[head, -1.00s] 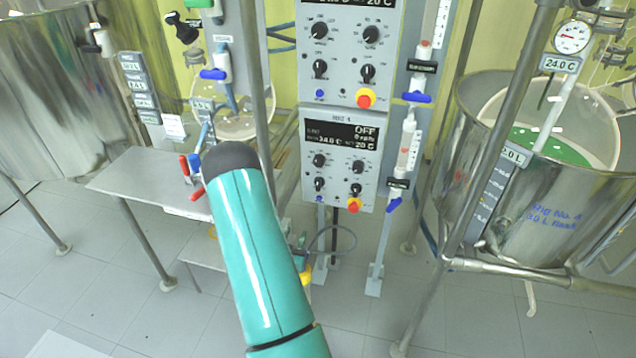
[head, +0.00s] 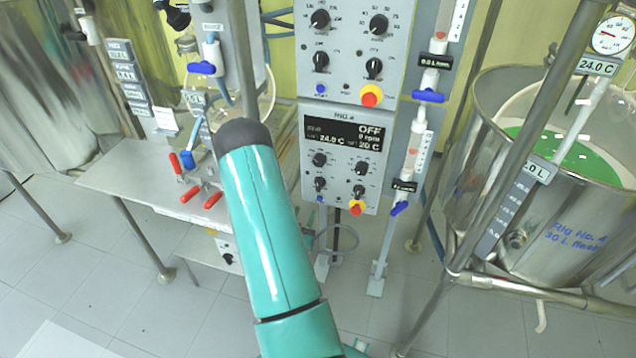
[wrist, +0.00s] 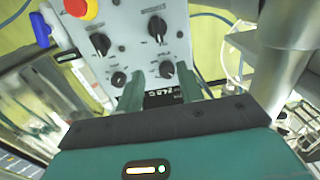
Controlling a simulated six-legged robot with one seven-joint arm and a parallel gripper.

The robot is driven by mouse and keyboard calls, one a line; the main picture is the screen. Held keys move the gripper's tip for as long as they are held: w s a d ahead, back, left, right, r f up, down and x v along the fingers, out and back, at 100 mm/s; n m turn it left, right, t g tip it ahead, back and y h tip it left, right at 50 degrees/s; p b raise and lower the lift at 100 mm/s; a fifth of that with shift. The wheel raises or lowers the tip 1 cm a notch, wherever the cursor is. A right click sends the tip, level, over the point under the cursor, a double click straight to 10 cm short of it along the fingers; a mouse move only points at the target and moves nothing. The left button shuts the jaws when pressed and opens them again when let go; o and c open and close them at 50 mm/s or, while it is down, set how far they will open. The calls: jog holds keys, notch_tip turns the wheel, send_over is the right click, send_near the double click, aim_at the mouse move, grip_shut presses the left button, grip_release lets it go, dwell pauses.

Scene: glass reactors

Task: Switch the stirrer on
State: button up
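The lower control box (head: 341,161), labelled Rig 4, has a dark display (head: 343,133) reading OFF and 0 rpm. Under the display are several black knobs (head: 319,160) and a red-yellow emergency button (head: 356,207). The wrist view shows a control panel (wrist: 133,50) upside down, with its emergency button (wrist: 80,8) at upper left. My gripper (wrist: 160,74) is open. Its two green fingers point at the panel, and a small black knob (wrist: 166,69) appears between their tips. I cannot tell whether they touch it. My arm hides the gripper in the head view.
A similar box (head: 352,50) sits directly above. Flow tubes with blue valves (head: 428,95) flank the boxes on the right. A steel vessel (head: 545,215) with green liquid stands at right. A metal bench (head: 130,178) with red-handled valves (head: 190,193) is at left.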

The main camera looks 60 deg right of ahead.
aim_at(318, 183)
jog(key=d, duration=0.4)
jog(key=w+d, duration=0.1)
jog(key=d, duration=0.4)
jog(key=w+d, duration=0.1)
jog(key=d, duration=0.3)
jog(key=shift+d+f, duration=0.1)
jog(key=shift+d, duration=0.15)
jog(key=shift+c, duration=0.3)
grip_shut()
